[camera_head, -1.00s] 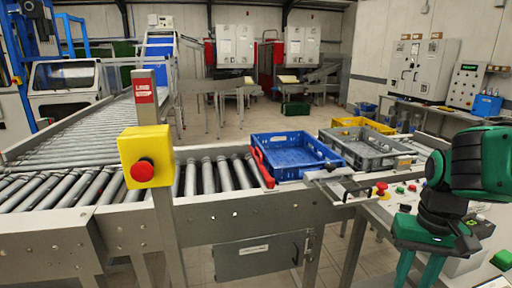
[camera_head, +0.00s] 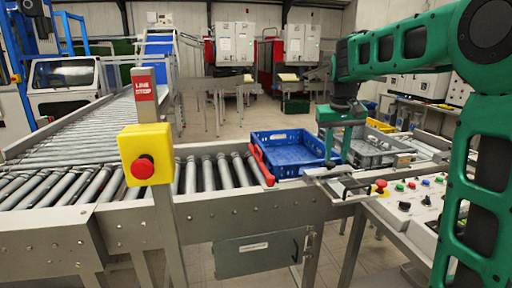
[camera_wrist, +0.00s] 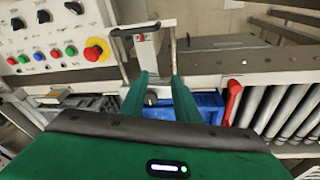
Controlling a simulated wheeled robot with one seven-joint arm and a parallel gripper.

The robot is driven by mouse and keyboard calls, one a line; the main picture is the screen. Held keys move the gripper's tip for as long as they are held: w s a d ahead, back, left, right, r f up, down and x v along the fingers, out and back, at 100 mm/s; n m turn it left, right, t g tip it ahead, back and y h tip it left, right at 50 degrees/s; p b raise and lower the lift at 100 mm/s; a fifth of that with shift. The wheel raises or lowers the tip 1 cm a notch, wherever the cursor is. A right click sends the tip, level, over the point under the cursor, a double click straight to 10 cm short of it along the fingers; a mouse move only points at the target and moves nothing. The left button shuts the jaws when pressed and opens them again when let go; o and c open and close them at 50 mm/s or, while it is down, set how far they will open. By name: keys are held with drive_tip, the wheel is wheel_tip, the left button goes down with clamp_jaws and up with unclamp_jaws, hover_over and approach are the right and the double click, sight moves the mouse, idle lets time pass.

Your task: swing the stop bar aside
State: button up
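A red bar (camera_head: 261,164), which looks like the stop bar, lies across the conveyor against the left side of the blue crate (camera_head: 290,136). The red bar also shows in the wrist view (camera_wrist: 232,98), to the right of my fingers. My gripper (camera_head: 334,158) points down over the right end of the blue crate, near the grey crate, and is apart from the red bar. In the wrist view the two green fingers of my gripper (camera_wrist: 162,78) stand apart with nothing held between them. The gripper hides part of the grey crate in the head view.
A metal bracket with a black handle (camera_head: 349,187) juts from the conveyor's front edge below my gripper. A grey crate (camera_head: 385,160) and a yellow crate (camera_head: 381,126) stand at the right. A yellow box with a red button (camera_head: 146,156) stands on a front post. Bare rollers (camera_head: 215,174) lie left of the bar.

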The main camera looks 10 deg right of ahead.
drive_tip(key=w+a+r+n+t, duration=0.1)
drive_tip(key=w+a, duration=0.4)
drive_tip(key=w, duration=0.2)
drive_tip(key=w+a+r+n, duration=0.15)
drive_tip(key=w+a, duration=0.25)
drive_tip(key=w, duration=0.4)
drive_tip(key=n+t, duration=0.1)
drive_tip(key=t, duration=0.1)
approach(258, 148)
drive_tip(key=shift+h, duration=0.3)
drive_tip(key=x, duration=0.7)
drive_tip(key=shift+w+a+f, duration=0.15)
drive_tip(key=shift+w+f, duration=0.05)
drive_tip(key=shift+f, duration=0.05)
drive_tip(key=shift+c, duration=0.4)
